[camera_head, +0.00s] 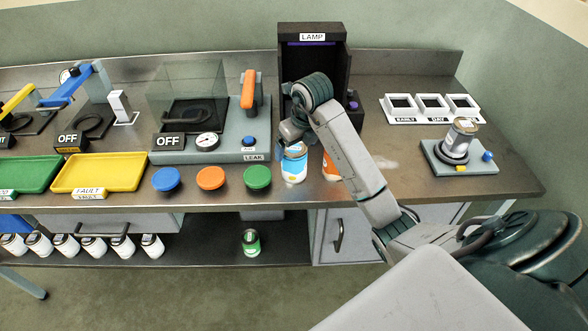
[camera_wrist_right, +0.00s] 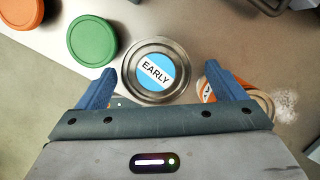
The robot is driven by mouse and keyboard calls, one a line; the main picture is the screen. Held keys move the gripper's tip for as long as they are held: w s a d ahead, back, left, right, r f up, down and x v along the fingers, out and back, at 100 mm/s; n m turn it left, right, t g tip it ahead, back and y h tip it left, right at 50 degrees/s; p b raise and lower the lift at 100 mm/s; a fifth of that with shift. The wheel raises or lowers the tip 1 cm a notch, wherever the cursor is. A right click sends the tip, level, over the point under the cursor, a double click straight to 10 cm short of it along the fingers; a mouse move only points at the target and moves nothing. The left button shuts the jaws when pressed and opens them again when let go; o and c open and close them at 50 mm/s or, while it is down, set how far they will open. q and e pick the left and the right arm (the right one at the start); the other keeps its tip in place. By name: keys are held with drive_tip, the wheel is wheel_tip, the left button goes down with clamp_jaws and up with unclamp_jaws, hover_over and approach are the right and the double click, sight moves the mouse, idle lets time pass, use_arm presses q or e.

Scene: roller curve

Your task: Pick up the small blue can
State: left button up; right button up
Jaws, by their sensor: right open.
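The small blue can (camera_head: 294,168) stands upright near the front edge of the bench, blue with a white band. In the wrist view my right gripper (camera_wrist_right: 163,86) is open, with one blue finger toward each side of the can. Whether the fingers touch it cannot be told. My left gripper is not in view.
A green button (camera_head: 257,178) is close on the left. The LAMP box (camera_head: 313,37) stands behind. A grey can (camera_head: 460,138) sits on a stand at right.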

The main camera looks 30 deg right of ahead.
drive_tip(key=shift+w+a+f+b, duration=0.1)
drive_tip(key=shift+f+b, duration=0.35)
drive_tip(key=shift+f, duration=0.25)
drive_tip(key=b+x, duration=0.2)
drive_tip(key=shift+a+f+b, duration=0.15)
drive_tip(key=shift+f+b, duration=0.15)
drive_tip(key=shift+f, duration=0.15)
drive_tip(key=shift+w+f+p, duration=0.2)
drive_tip(key=shift+f+p, duration=0.2)
drive_tip(key=shift+w+f, duration=0.1)
drive_tip(key=shift+f, duration=0.2)
drive_tip(key=c, duration=1.1)
drive_tip(key=shift+r, duration=0.1)
drive_tip(key=shift+c, duration=0.2)
